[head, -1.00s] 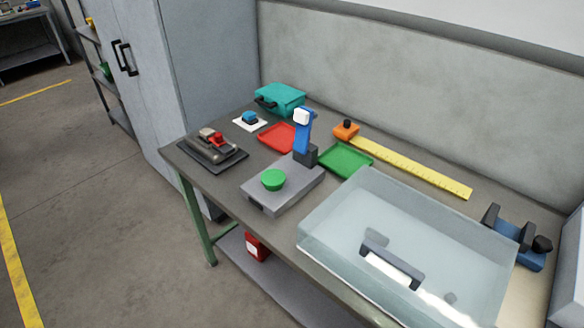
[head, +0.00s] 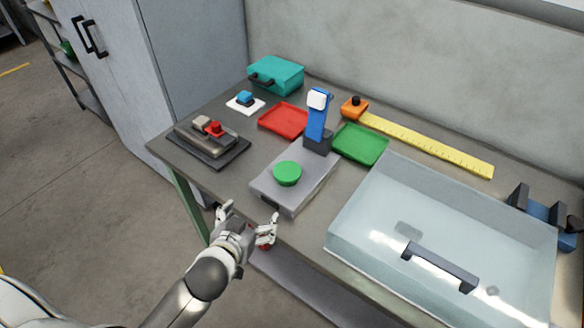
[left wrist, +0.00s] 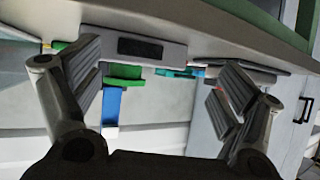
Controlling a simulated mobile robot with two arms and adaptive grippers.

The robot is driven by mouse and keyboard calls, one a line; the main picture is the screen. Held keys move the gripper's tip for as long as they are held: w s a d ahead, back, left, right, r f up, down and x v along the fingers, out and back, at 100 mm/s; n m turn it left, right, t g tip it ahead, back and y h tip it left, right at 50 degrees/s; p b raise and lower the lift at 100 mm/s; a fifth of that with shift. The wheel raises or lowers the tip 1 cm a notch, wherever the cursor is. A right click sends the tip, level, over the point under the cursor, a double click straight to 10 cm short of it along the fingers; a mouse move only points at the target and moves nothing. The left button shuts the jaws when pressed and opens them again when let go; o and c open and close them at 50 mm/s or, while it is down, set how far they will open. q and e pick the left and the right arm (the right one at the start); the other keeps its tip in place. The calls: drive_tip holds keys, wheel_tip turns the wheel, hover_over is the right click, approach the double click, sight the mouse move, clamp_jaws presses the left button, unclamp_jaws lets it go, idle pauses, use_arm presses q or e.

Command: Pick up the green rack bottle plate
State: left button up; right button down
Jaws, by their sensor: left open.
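Two green things lie on the workbench in the head view: a round green plate (head: 287,173) on a flat grey device (head: 310,186), and a flat green tray (head: 360,144) behind it. I cannot tell which the task names. A blue post (head: 318,118) with a white head stands on the device's back. My left gripper (head: 247,217) is open and empty by the bench's front edge, short of the device. In the left wrist view the picture is upside down; the grey device (left wrist: 140,50), green plate (left wrist: 125,76) and blue post (left wrist: 112,104) show between the fingers.
A large clear-walled box (head: 440,240) with a dark handle fills the bench's right. A red tray (head: 284,120), teal case (head: 276,75), yellow ruler (head: 430,145) and dark stapler-like tool (head: 210,143) surround the device. Bare bench shows left of the device.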

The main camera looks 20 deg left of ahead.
sight(286, 173)
use_arm(q)
drive_tip(key=w+r+t, duration=0.1)
drive_tip(key=w+d+r+h, duration=0.1)
drive_tip(key=w+d+r+m+t+h, duration=0.1)
drive_tip(key=shift+w+d+r+t, duration=0.15)
drive_tip(key=shift+w+d+t, duration=0.1)
drive_tip(key=shift+w+t, duration=0.05)
drive_tip(key=shift+w+d+r+m+h, duration=0.3)
drive_tip(key=shift+w+h, duration=0.1)
drive_tip(key=shift+w, duration=0.1)
drive_tip(key=shift+t, duration=0.3)
drive_tip(key=p+x, duration=0.1)
drive_tip(key=x, duration=0.4)
drive_tip(key=shift+d, duration=0.1)
drive_tip(key=shift+p+x, duration=0.75)
drive_tip(key=shift+x, duration=2.1)
use_arm(e)
drive_tip(key=shift+w+a+r, duration=0.1)
drive_tip(key=shift+a+r, duration=0.05)
drive_tip(key=shift+r, duration=0.45)
drive_tip(key=shift+a+r, duration=0.15)
drive_tip(key=shift+r, duration=0.4)
use_arm(q)
drive_tip(key=c, duration=1.2)
drive_tip(key=shift+c, duration=0.2)
drive_tip(key=shift+r, duration=0.15)
